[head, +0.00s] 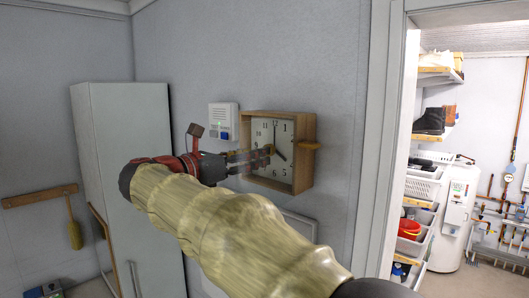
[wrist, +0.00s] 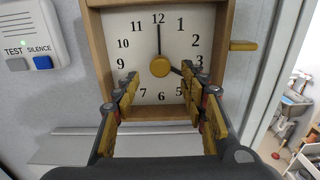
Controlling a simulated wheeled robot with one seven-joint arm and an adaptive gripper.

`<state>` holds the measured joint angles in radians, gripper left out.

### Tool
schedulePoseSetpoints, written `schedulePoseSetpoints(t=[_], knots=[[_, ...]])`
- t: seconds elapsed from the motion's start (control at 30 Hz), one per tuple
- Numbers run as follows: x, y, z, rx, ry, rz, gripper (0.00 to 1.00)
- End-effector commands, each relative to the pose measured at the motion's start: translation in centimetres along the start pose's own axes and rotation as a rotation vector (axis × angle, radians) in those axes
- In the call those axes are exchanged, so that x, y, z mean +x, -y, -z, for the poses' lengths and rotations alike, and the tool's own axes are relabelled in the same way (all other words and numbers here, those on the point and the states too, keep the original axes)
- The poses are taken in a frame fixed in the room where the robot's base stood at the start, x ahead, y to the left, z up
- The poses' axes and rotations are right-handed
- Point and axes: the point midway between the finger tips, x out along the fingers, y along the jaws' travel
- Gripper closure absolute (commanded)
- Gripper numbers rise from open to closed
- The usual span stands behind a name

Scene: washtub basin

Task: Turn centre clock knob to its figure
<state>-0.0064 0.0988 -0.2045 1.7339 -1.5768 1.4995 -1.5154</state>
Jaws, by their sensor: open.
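The clock is a square wooden box (head: 304,130) on the wall with a white face and black numerals. In the wrist view its frame (wrist: 222,30) surrounds the face (wrist: 126,27). A round yellow knob (wrist: 160,67) sits at the centre. One dark hand points straight up to 12; another points down right, towards 4, partly hidden by a finger. My gripper (wrist: 160,82) is open, with yellow-padded fingers left and right of the knob and slightly below it in the picture. In the head view my gripper (head: 262,157) reaches the clock front from the left; I cannot tell whether it touches the knob.
A yellow peg (wrist: 243,45) sticks out from the clock's right side. A white box with TEST and SILENCE buttons (wrist: 28,40) is on the wall to the left. A tall pale cabinet (head: 135,200) stands further left. A doorway opens at right onto shelves (head: 425,205) and a white tank (head: 458,215).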

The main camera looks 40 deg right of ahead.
Motion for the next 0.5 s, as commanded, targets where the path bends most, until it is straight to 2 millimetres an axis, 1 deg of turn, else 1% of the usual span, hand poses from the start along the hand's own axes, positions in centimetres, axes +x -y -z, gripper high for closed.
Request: schedulePoseSetpoints(t=[0.03,0.1,0.23,0.4,0.5], knots=[[1.0,0.1,0.0,0.000,0.000,0.005,0.57],[2.1,0.1,0.0,0.001,-0.001,0.004,0.57],[3.8,0.1,0.1,0.001,-0.001,0.004,0.57],[4.9,0.1,0.1,0.002,-0.002,0.001,0.57],[5.1,0.0,0.1,0.002,-0.002,0.000,0.57]])
